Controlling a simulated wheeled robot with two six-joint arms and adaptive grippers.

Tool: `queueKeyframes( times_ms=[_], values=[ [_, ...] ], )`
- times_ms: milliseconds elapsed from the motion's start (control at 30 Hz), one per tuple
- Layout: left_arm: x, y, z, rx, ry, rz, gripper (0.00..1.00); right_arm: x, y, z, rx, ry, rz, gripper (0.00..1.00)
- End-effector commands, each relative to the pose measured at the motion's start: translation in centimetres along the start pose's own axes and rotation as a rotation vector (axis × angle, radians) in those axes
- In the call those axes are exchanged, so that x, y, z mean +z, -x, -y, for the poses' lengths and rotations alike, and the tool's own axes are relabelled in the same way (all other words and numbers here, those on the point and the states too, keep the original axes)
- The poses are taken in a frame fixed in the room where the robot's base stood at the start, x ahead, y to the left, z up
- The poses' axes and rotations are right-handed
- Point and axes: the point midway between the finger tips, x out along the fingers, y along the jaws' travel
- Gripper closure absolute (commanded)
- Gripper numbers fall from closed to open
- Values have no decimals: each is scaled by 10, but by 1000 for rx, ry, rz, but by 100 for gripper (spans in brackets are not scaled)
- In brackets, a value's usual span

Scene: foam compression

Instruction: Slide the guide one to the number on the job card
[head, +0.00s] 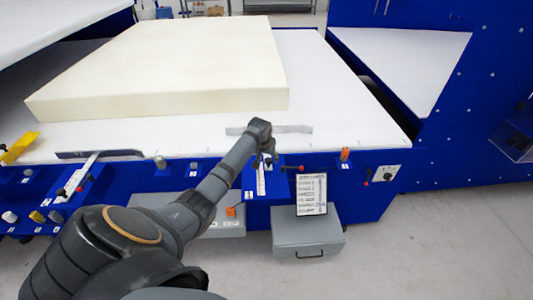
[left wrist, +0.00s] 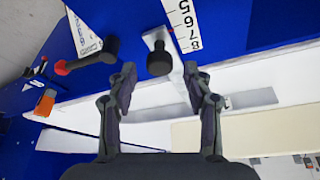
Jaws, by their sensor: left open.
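My left gripper (head: 267,160) is over the front blue rail. In the left wrist view its two fingers (left wrist: 159,70) are apart, with a black knob (left wrist: 159,59) between and just beyond their tips; contact is not visible. The knob sits on a pale plate beside a white number scale (left wrist: 184,22) showing 5 to 8. The scale also shows in the head view (head: 261,184). A grey guide strip (head: 292,129) lies on the white table, partly behind my wrist. My right gripper is out of view.
A large cream foam block (head: 170,68) lies on the white table. A red-tipped lever (left wrist: 88,57) and an orange part (left wrist: 45,103) are beside the knob. Another guide (head: 80,176) is at left. A grey box (head: 307,236) is below the card.

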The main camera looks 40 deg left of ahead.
Motion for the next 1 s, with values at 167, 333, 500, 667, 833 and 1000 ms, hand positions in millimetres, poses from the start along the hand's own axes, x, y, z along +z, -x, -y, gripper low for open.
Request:
queueKeyframes(
  times_ms=[167, 333, 500, 667, 833, 1000],
  values=[
    [0, 42, 0, -2, -3, -4, 49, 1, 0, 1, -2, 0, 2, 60],
    [1, 80, 0, -3, -4, -2, 49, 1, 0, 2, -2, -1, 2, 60],
    [1, 102, 0, -1, -1, 0, 49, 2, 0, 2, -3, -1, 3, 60],
    [1, 107, -1, -1, 0, 1, 49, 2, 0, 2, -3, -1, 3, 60],
    [1, 107, -1, 0, -1, 1, 49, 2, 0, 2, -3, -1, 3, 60],
    [1, 107, -1, 0, -1, 1, 49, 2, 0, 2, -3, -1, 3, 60]
  ],
)
